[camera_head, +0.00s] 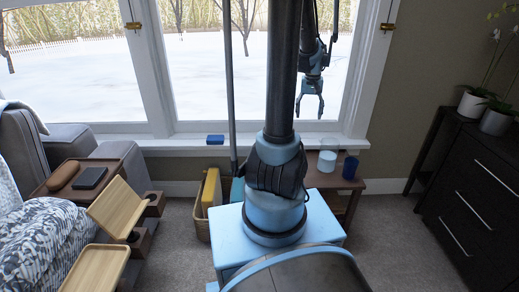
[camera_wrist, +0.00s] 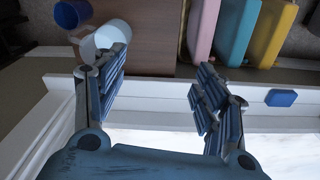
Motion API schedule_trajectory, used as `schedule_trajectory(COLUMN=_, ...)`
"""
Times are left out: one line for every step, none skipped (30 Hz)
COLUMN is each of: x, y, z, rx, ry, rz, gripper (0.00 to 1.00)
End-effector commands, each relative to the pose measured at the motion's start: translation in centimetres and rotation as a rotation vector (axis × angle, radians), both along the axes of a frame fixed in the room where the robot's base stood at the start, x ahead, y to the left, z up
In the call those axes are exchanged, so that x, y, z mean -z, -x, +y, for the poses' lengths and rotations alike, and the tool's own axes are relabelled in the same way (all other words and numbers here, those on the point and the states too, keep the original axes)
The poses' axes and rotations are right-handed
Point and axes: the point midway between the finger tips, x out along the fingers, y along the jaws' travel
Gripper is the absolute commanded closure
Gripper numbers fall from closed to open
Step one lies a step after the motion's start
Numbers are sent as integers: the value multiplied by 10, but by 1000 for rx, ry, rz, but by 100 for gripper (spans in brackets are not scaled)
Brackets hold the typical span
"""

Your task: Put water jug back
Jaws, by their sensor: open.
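A pale, whitish-blue jug (camera_head: 327,161) stands on a small wooden side table (camera_head: 352,185) under the window. In the wrist view the jug (camera_wrist: 108,34) is at the upper left, with what looks like a handle on its left side; my left finger overlaps its lower part. A dark blue cup (camera_head: 350,167) stands beside the jug and also shows in the wrist view (camera_wrist: 72,13). My gripper (camera_head: 311,108) hangs above the table in front of the window glass. In the wrist view my gripper (camera_wrist: 158,68) is open and nothing is between its fingers.
A basket (camera_head: 203,215) with upright pink, teal and yellow items stands left of the table. A blue block (camera_head: 215,140) lies on the windowsill (camera_head: 180,145). A dark dresser (camera_head: 470,200) with potted plants is at right. Carpet (camera_head: 385,235) is clear between dresser and table.

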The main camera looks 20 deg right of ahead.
Motion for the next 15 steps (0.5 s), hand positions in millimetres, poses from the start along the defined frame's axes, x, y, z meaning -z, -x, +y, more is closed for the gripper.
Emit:
schedule_trajectory(x=-7, y=5, z=19, rx=-21, ry=2, rz=-4, gripper=35)
schedule_trajectory(x=-10, y=8, z=28, rx=-31, ry=4, rz=-7, gripper=35)
schedule_trajectory(x=-14, y=11, z=40, rx=-45, ry=5, rz=-10, gripper=35)
schedule_trajectory(x=-17, y=14, z=49, rx=-56, ry=6, rz=-13, gripper=35)
schedule_trajectory(x=-19, y=17, z=58, rx=-66, ry=8, rz=-16, gripper=35)
schedule_trajectory(x=-23, y=22, z=69, rx=-80, ry=10, rz=-20, gripper=35)
schedule_trajectory(x=-25, y=26, z=78, rx=-91, ry=11, rz=-23, gripper=35)
schedule_trajectory(x=-27, y=29, z=86, rx=-101, ry=13, rz=-26, gripper=35)
schedule_trajectory(x=-29, y=35, z=97, rx=-114, ry=14, rz=-29, gripper=35)
schedule_trajectory(x=-31, y=39, z=105, rx=-124, ry=15, rz=-32, gripper=35)
schedule_trajectory(x=-32, y=43, z=113, rx=-135, ry=16, rz=-35, gripper=35)
schedule_trajectory(x=-34, y=49, z=123, rx=-149, ry=16, rz=-39, gripper=35)
schedule_trajectory(x=-34, y=54, z=131, rx=-160, ry=18, rz=-42, gripper=35)
schedule_trajectory(x=-35, y=59, z=138, rx=-170, ry=19, rz=-45, gripper=35)
schedule_trajectory(x=-36, y=65, z=147, rx=-183, ry=19, rz=-50, gripper=35)
